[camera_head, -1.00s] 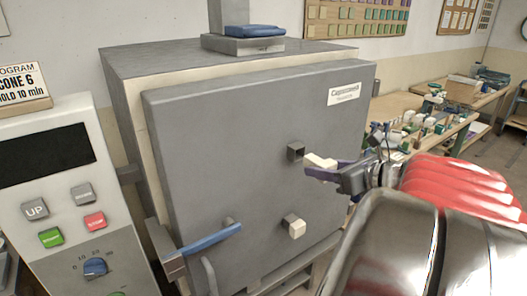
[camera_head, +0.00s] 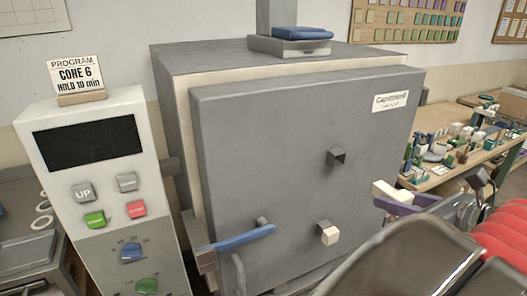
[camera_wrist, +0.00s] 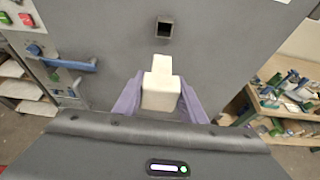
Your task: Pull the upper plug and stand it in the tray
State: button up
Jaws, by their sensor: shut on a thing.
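My gripper (camera_wrist: 160,98) is shut on a cream-white plug (camera_wrist: 161,92) with a narrower far end, held between its purple fingers. The plug also shows in the head view (camera_head: 391,192), clear of the kiln door (camera_head: 270,130). The upper hole (camera_head: 336,157) in the grey door is open and empty; in the wrist view (camera_wrist: 164,28) it lies ahead of the plug. The lower plug (camera_head: 329,234) sits in the door below that hole. I cannot make out the tray in these frames.
A control panel (camera_head: 95,170) stands left of the kiln, and a blue-gripped door handle (camera_head: 244,237) sticks out at the door's lower left. A workbench (camera_head: 455,170) crowded with small items is at the right.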

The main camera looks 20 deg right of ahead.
jog(key=shift+s, duration=0.15)
dwell(0.4)
jog(key=s, duration=0.8)
dwell(1.6)
jog(key=shift+d, duration=0.1)
